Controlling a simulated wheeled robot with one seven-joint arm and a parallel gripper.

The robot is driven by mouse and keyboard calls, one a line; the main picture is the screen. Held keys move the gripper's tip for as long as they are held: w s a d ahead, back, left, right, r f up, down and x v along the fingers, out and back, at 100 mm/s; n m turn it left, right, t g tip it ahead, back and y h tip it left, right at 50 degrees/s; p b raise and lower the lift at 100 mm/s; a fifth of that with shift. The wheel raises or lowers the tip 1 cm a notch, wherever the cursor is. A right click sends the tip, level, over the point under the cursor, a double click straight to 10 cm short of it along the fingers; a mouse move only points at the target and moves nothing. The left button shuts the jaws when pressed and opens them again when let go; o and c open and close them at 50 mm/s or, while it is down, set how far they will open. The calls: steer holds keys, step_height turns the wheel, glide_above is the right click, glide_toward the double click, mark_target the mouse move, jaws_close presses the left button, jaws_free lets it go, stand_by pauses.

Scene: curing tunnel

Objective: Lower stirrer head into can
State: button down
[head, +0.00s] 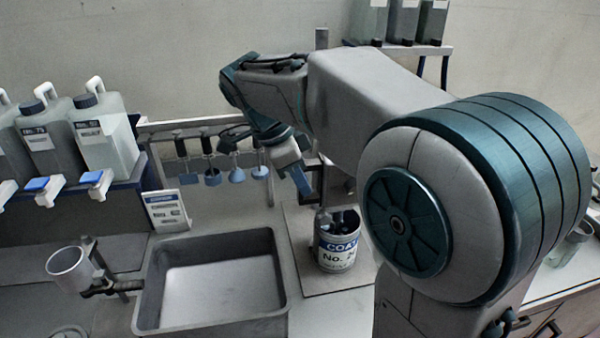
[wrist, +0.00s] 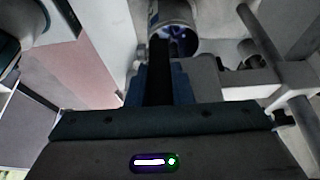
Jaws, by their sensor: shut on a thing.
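The can (head: 337,252), with a white and blue label reading "COAT" and "No.", stands upright on a pale base plate. Its open mouth, bluish inside, shows at the top of the wrist view (wrist: 176,22). My gripper (head: 304,186) is just above and left of the can, its blue fingers shut on a dark part of the stirrer head (wrist: 160,72). In the head view my arm covers much of the stirrer head. I cannot tell how far its lower end is from the can's rim or inside.
A grey tray (head: 147,300) lies left of the can. A rack of hanging tools (head: 210,160), a small sign (head: 167,212) and white jugs (head: 104,140) stand behind and left. A cup (head: 68,268) sits in a holder. A stirrer-stand post (head: 321,38) rises behind my arm.

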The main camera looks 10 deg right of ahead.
steer(key=shift+f+b, duration=0.45)
steer(key=shift+f, duration=0.8)
steer(key=c, duration=1.3)
jaws_free()
steer(key=shift+f, duration=0.1)
steer(key=p+v, duration=0.1)
steer(key=v, duration=1.3)
steer(key=shift+a, duration=0.1)
